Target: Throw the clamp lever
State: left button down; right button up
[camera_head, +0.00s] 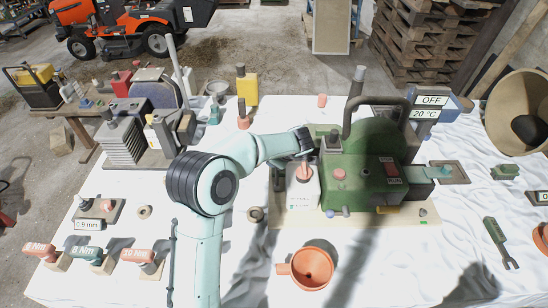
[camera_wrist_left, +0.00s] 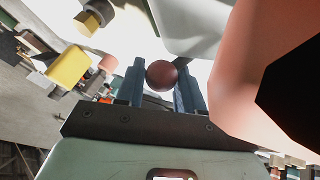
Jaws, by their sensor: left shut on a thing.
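My left gripper (camera_wrist_left: 161,88) is shut on a dark red ball knob (camera_wrist_left: 161,74), which sits between its two blue-grey fingers in the left wrist view. I take this ball to be the end of the clamp lever; its shaft is not clear. In the head view my left arm reaches up from the bottom to the left end of the green machine (camera_head: 375,145), and the gripper (camera_head: 304,143) is seen from behind, so its fingers and the ball are hidden there. A white block with a salmon top (camera_head: 302,190) stands just below the gripper. My right gripper is not in view.
A black curved handle (camera_head: 375,102) rises from the machine. An orange pot (camera_head: 311,268) stands in front, and a yellow bottle (camera_head: 246,90) behind. A wrench (camera_head: 500,243) lies at the right. White cloth between them is free.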

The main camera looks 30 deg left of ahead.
pick_arm(q)
jog(key=shift+d+f, duration=0.45)
jog(key=shift+d, duration=0.1)
jog(key=c, duration=0.7)
grip_release()
jog(key=shift+r, duration=0.2)
jog(key=shift+r, duration=0.3)
jog(key=v, duration=1.2)
jog(key=shift+d+r, duration=0.25)
jog(key=shift+s, duration=0.15)
